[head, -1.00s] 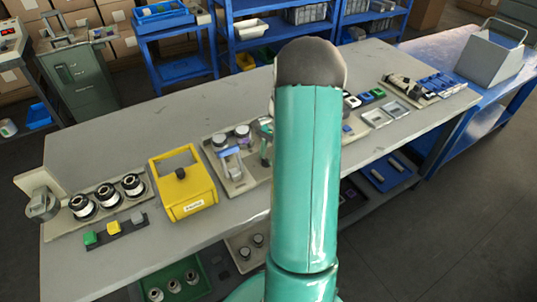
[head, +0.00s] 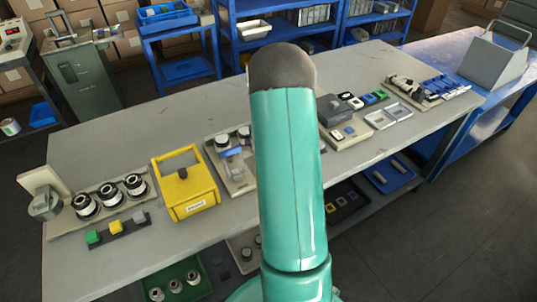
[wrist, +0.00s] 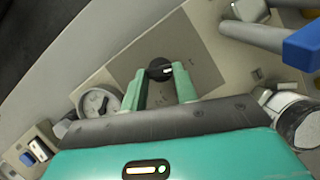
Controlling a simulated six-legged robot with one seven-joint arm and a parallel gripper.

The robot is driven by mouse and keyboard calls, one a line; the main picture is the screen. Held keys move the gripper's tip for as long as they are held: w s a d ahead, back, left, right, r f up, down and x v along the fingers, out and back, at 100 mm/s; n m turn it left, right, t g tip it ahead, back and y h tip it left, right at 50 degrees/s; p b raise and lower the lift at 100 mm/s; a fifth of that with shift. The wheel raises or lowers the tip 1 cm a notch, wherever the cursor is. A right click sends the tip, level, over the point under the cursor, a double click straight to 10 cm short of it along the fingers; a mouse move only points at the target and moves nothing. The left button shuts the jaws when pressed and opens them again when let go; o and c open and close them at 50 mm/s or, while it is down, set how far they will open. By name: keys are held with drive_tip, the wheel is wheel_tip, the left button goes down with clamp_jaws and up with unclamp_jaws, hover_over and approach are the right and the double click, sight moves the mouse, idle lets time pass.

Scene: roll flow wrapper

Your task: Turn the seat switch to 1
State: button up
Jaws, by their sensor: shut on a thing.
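In the wrist view a small black rotary knob (wrist: 159,70), which looks like the seat switch, sits on a grey-brown plate (wrist: 198,55) set in a beige panel. The knob has a white mark on its right side. Marks on the plate are too faint to read. My gripper (wrist: 160,79) has its two green fingers on either side of the knob and is shut on it. In the head view my own arm hides the gripper and the knob.
A round grey dial (wrist: 98,103) lies left of the fingers, and a blue-ended lever (wrist: 300,48) juts in at upper right. In the head view a yellow box (head: 186,190) and several black-and-white knobs (head: 110,194) stand left on the grey table (head: 120,130).

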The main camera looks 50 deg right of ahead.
drive_tip(key=shift+n, duration=0.3)
drive_tip(key=o, duration=1)
drive_tip(key=shift+r, duration=0.1)
drive_tip(key=v, duration=1.3)
drive_tip(key=shift+w+a+r, duration=0.1)
drive_tip(key=shift+w+r, duration=0.05)
drive_tip(key=shift+r, duration=0.2)
